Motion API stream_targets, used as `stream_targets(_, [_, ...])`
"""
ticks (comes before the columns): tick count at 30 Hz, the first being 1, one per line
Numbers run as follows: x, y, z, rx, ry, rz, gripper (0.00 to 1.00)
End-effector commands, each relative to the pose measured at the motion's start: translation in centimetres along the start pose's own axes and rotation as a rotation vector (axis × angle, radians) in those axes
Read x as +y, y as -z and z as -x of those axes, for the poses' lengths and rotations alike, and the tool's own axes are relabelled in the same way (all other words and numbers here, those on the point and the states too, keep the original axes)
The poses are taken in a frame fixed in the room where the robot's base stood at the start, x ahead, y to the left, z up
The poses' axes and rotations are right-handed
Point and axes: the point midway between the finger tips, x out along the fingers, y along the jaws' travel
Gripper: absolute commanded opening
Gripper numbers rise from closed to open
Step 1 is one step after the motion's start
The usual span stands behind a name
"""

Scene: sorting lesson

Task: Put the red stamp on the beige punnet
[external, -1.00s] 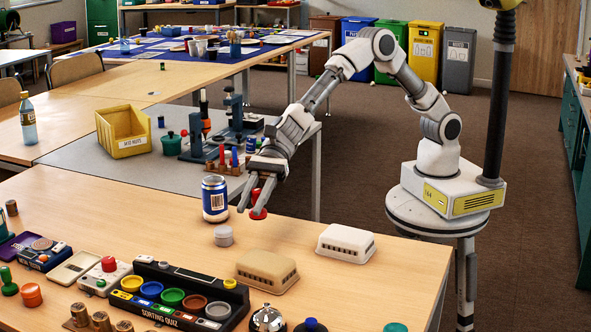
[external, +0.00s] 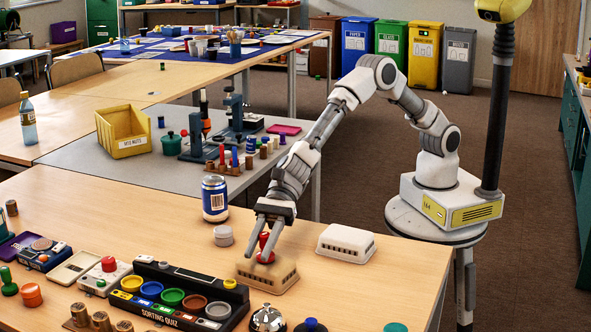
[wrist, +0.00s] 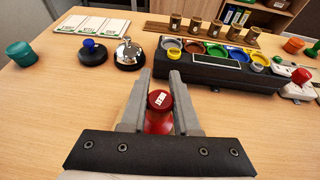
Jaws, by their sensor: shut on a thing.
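The red stamp (external: 265,256) stands upright between the fingers of my gripper (external: 263,247), which is shut on it. In the wrist view the stamp (wrist: 159,99) shows its round red top with a pale label, between the two grey fingers (wrist: 160,79). The beige punnet (external: 267,276) lies upside down near the front of the table, with slots along its side. The stamp's base is right over the top of this punnet; I cannot tell whether it touches.
A white punnet (external: 345,243) lies to the right. A grey round container (external: 223,236) and a blue can (external: 214,199) stand to the left. The sorting quiz board (external: 180,299) and a bell (external: 267,319) are in front.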

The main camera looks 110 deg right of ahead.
Motion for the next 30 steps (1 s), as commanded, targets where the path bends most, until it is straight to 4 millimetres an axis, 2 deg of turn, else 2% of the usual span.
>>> stream_targets(3, [0.0, 0.4, -0.2, 0.000, 0.000, 0.000, 0.00])
stream_targets(4, [0.0, 0.3, -0.1, 0.000, 0.000, 0.000, 0.33])
stream_targets(8, [0.0, 0.3, -0.1, 0.000, 0.000, 0.000, 0.56])
stream_targets(9, [0.0, 0.3, -0.1, 0.000, 0.000, 0.000, 0.59])
stream_targets(21, [0.0, -0.2, 0.2, 0.000, 0.001, 0.000, 0.59])
stream_targets(26, [-0.1, -0.1, 2.6, 0.001, 0.002, -0.001, 0.59])
stream_targets(30, [-0.1, -0.2, 5.5, 0.001, 0.003, -0.001, 0.59])
